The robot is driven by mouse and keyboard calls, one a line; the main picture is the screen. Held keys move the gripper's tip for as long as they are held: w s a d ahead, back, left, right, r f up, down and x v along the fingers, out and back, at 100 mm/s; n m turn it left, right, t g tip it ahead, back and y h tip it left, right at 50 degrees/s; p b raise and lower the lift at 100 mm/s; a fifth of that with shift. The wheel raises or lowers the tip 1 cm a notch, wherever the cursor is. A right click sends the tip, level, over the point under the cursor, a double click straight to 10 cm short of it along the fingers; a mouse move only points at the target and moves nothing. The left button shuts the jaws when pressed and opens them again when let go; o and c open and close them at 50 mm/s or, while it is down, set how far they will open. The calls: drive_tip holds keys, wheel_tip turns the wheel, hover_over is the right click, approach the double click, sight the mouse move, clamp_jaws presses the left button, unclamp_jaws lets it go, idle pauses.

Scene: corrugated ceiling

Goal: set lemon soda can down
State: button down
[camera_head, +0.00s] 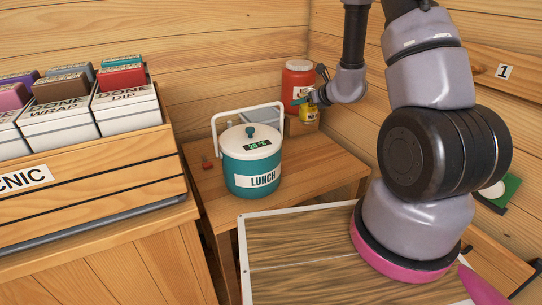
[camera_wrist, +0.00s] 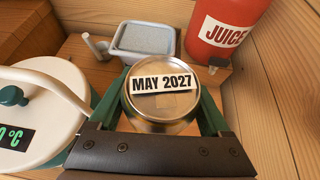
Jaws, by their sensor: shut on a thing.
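The lemon soda can (camera_head: 309,115) is small and yellow in the head view, at the back right of the wooden side table (camera_head: 215,188). In the wrist view its silver top (camera_wrist: 185,105) faces me and bears a "MAY 2027" label. My gripper (camera_head: 313,99) is shut on the can from above, with a green finger on each side in the wrist view. The can looks upright, in front of the red juice dispenser (camera_head: 297,75). Its base is hard to make out, so I cannot tell whether it touches the surface below.
A teal lunch cooler (camera_head: 252,172) with a white lid and raised handle stands left of the can. The dispenser's tap (camera_wrist: 217,64) juts out close by. Wooden walls close off the back and right.

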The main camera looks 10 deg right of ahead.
drive_tip(key=w+a+f+n+y, duration=0.1)
drive_tip(key=w+a+f, duration=0.1)
drive_tip(key=a+f, duration=0.15)
drive_tip(key=w+a+f+y, duration=0.1)
drive_tip(key=w+a+f, duration=0.15)
drive_tip(key=f, duration=0.25)
hover_over(284, 156)
wheel_tip(284, 156, down, 6)
drive_tip(key=shift+n+g, duration=0.3)
drive_tip(key=shift+s+f, duration=0.15)
drive_tip(key=shift+f, duration=2.15)
drive_tip(key=shift+f, duration=0.15)
unclamp_jaws()
